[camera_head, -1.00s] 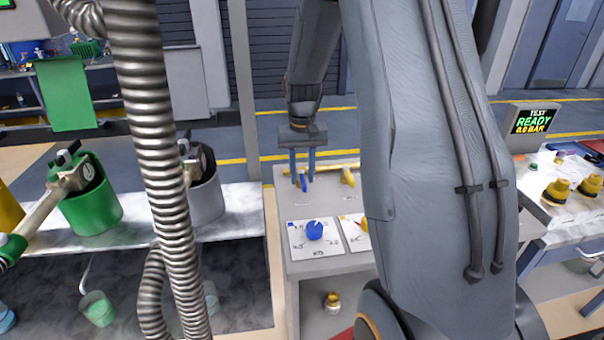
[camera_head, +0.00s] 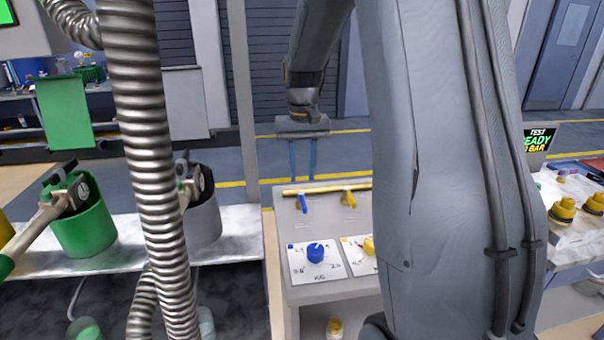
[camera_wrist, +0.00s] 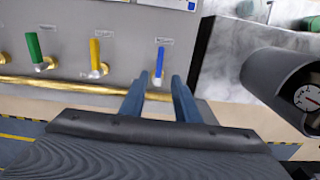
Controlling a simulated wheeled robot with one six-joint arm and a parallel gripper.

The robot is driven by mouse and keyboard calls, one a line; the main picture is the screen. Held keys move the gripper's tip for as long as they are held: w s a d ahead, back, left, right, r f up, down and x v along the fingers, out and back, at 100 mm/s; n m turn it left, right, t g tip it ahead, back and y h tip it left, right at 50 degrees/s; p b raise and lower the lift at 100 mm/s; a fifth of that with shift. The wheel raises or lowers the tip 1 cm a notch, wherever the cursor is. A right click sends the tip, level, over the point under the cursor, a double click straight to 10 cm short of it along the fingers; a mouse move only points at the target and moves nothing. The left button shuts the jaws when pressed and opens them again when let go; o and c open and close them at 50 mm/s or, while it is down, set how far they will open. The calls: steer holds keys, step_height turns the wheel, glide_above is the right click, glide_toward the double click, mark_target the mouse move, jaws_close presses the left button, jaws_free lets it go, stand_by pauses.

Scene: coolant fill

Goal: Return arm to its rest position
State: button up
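My gripper (camera_head: 303,160) hangs above and behind the grey bench in the head view. Its two blue fingers are parted, with nothing between them. In the wrist view my gripper (camera_wrist: 159,88) points toward a blue lever (camera_wrist: 159,62), which shows between the fingertips. The blue lever also shows in the head view (camera_head: 303,202), below the fingertips and apart from them. My arm bends down from the top of the head view and covers the bench's right part.
A yellow lever (camera_head: 349,196) and a brass pipe (camera_head: 320,188) are on the bench (camera_head: 345,215). A blue knob (camera_head: 316,252) sits on its front plate. Green (camera_head: 85,230) and grey (camera_head: 205,222) containers with gauges stand left. A screen (camera_head: 538,140) and yellow-capped parts (camera_head: 563,210) are right.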

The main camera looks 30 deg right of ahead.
steer(key=s+a+f+n, duration=0.1)
steer(key=s+a+f, duration=0.1)
steer(key=s+a, duration=0.2)
steer(key=s+a+f+n+t+b, duration=0.1)
steer(key=s+a+f, duration=0.2)
steer(key=s+a, duration=0.2)
steer(key=s+a+f+n, duration=0.1)
steer(key=s+a, duration=0.4)
steer(key=s, duration=0.5)
steer(key=shift+a+f+n, duration=0.15)
steer(key=shift+f+n, duration=0.25)
steer(key=shift+f, duration=0.35)
